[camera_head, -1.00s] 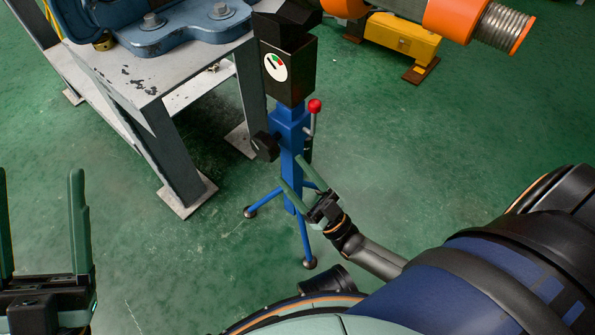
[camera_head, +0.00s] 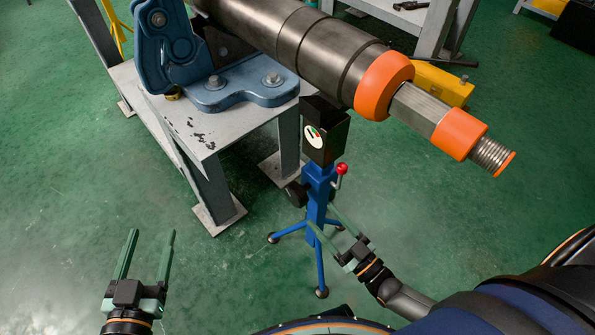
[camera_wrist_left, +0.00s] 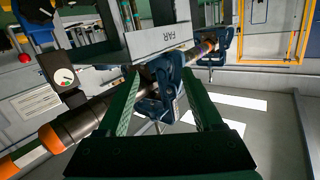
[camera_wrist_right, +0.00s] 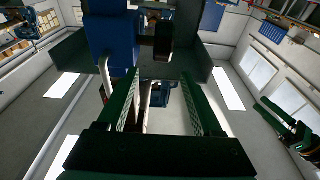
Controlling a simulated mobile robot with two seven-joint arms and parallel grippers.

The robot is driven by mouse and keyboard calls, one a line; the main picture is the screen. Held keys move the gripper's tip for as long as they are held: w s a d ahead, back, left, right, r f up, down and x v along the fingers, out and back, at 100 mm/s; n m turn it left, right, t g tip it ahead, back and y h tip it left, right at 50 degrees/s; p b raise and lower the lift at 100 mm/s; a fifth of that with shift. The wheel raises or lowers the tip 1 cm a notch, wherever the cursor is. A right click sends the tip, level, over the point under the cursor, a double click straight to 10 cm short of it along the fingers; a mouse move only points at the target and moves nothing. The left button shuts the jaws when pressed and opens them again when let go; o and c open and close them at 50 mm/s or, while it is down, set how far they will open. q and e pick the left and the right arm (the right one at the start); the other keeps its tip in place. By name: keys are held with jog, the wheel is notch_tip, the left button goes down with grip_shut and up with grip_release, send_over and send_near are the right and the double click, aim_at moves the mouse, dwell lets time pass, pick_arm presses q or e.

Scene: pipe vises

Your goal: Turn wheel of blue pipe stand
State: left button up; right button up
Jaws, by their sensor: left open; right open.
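The blue pipe stand (camera_head: 317,190) stands upright on three splayed legs, with a black gauge-faced head. Its black wheel (camera_head: 296,194) is on the post's left side, partly hidden behind it; a red-tipped lever (camera_head: 341,169) is on the right. The stand also shows in the left wrist view (camera_wrist_left: 40,32). My right gripper (camera_head: 321,215) is open, its fingertips at the lower post below the wheel; I cannot tell if they touch. In the right wrist view, blue post (camera_wrist_right: 110,35) shows beyond the left finger. My left gripper (camera_head: 152,232) is open and empty, well left of the stand.
A large pipe (camera_head: 330,42) with orange collars passes above the stand's head from a blue vise (camera_head: 235,92) on a grey table (camera_head: 200,140). A yellow object (camera_head: 440,82) stands behind. Green floor is clear between my left gripper and the stand.

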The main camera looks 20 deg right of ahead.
aim_at(304, 198)
pick_arm(q)
jog(key=s+f+n+g+y+p, duration=0.1)
jog(key=s+f+g+p, duration=0.25)
jog(key=f, duration=0.25)
pick_arm(e)
jog(key=w, duration=0.1)
jog(key=w+a+g+b, duration=0.1)
jog(key=w, duration=0.1)
jog(key=w+r+g, duration=0.1)
jog(key=shift+w+a, duration=0.2)
jog(key=shift+a, duration=0.2)
jog(key=b+x, duration=0.1)
jog(key=x, duration=0.4)
pick_arm(q)
jog(key=w+r+m+t+h, duration=0.1)
jog(key=w+r+t, duration=0.3)
jog(key=r, duration=0.8)
jog(key=shift+a+r+t, duration=0.25)
jog(key=shift+t, duration=0.3)
pick_arm(e)
jog(key=shift+w+a, duration=0.15)
jog(key=shift+w, duration=0.3)
jog(key=shift+c, duration=0.2)
grip_shut()
